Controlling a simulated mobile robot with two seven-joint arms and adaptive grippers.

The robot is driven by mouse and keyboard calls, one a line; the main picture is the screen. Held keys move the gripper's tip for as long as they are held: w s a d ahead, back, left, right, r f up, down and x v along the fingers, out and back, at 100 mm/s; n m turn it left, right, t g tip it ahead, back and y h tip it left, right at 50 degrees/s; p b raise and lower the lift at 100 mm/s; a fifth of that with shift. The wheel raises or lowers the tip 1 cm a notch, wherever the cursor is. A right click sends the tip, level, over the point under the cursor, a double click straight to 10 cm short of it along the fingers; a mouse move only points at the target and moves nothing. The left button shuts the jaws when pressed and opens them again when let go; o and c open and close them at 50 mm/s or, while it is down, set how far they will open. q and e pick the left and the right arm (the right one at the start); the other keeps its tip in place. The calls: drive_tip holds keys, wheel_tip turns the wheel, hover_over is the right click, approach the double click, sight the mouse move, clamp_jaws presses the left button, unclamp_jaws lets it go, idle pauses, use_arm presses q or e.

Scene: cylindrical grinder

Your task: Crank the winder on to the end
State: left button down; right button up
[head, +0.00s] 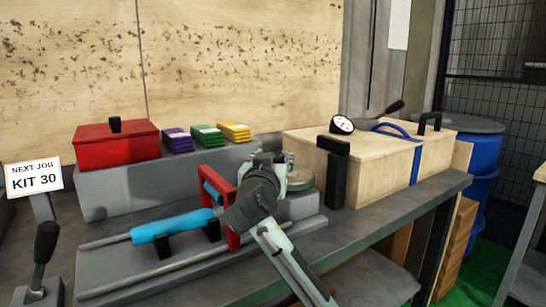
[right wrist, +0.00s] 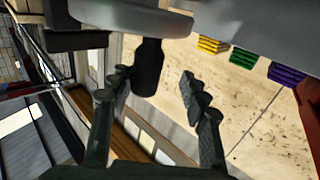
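The winder's pale grey round wheel (head: 299,178) stands at the right end of the grey machine bed, partly hidden behind my right gripper (head: 272,165). In the right wrist view a grey disc (right wrist: 130,16) is at the top, with a black handle (right wrist: 148,68) sticking out of it. My right gripper (right wrist: 155,85) is open there, with one finger on each side of the handle in the picture. The left finger appears close to the handle and a gap shows on the right; I cannot tell whether they touch. My left gripper is not in view.
A blue cylinder (head: 173,225) lies on the bed beside a red frame (head: 231,240). A red box (head: 116,146) and coloured packs (head: 207,134) sit behind. A wooden case (head: 372,160) with a dial gauge (head: 342,124) and black post (head: 333,172) stands right. A black lever (head: 45,243) is front left.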

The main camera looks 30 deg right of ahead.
drive_tip(key=s+a, duration=0.1)
drive_tip(key=s, duration=0.7)
drive_tip(key=shift+s+a, duration=0.15)
drive_tip(key=shift+a, duration=0.05)
idle(0.3)
idle(0.4)
drive_tip(key=v, duration=0.7)
drive_tip(key=shift+s, duration=0.2)
drive_tip(key=shift+a, duration=0.15)
drive_tip(key=shift+c, duration=0.5)
